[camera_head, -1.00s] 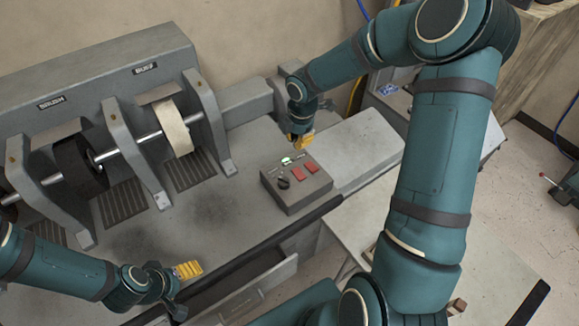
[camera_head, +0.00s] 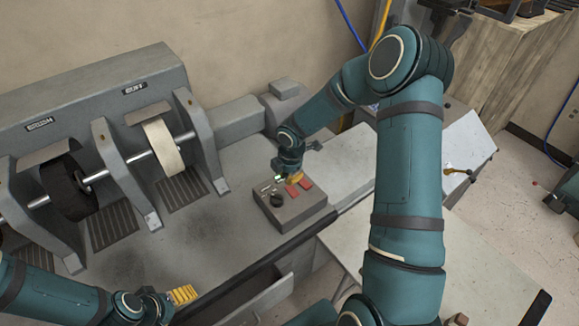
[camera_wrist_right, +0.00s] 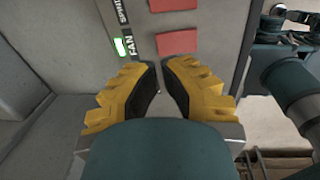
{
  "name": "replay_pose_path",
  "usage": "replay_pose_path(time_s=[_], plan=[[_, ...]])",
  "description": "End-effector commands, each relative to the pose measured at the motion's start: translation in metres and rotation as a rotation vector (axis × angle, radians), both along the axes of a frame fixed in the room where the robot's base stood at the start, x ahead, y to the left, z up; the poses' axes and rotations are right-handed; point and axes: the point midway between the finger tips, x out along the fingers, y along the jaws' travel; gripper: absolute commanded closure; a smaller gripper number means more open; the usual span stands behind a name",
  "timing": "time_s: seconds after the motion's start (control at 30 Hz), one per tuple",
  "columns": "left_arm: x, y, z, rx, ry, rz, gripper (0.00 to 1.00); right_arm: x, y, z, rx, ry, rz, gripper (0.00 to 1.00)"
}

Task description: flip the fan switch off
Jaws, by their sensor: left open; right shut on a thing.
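The control box (camera_head: 290,207) on the bench carries a dark knob (camera_head: 277,200), red buttons (camera_head: 305,183) and a lit green lamp (camera_head: 280,181). In the right wrist view the FAN label (camera_wrist_right: 132,45) stands beside the lit green lamp (camera_wrist_right: 123,47). My right gripper (camera_head: 294,178) is at the back edge of the box. Its yellow fingers (camera_wrist_right: 160,75) are nearly together just below the FAN label, shut on what appears to be the fan switch, which they hide. My left gripper (camera_head: 185,294) is open and empty over the bench's front edge, away from the box.
The grinding machine with a black brush wheel (camera_head: 68,188) and a pale buff wheel (camera_head: 163,148) stands at the left, away from my right gripper. A motor housing (camera_head: 240,117) is behind the box. A drawer (camera_head: 250,300) hangs open below the bench's front edge.

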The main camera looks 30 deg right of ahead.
Motion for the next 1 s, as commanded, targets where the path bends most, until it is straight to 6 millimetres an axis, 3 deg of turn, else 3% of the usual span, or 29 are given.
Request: replay_pose_path(time_s=[0.1,0.3,1.0], plan=[[0.000,0.000,-0.003,0.001,0.000,0.000,0.26,0.002,0.000,-0.021,0.001,0.002,0.000,1.00],[0.000,0.000,-0.005,0.001,0.000,0.000,0.26,0.005,0.000,-0.039,0.000,0.000,0.000,1.00],[0.000,0.000,-0.007,0.001,0.000,0.000,0.26,0.008,0.000,-0.054,-0.003,0.028,0.000,1.00]])
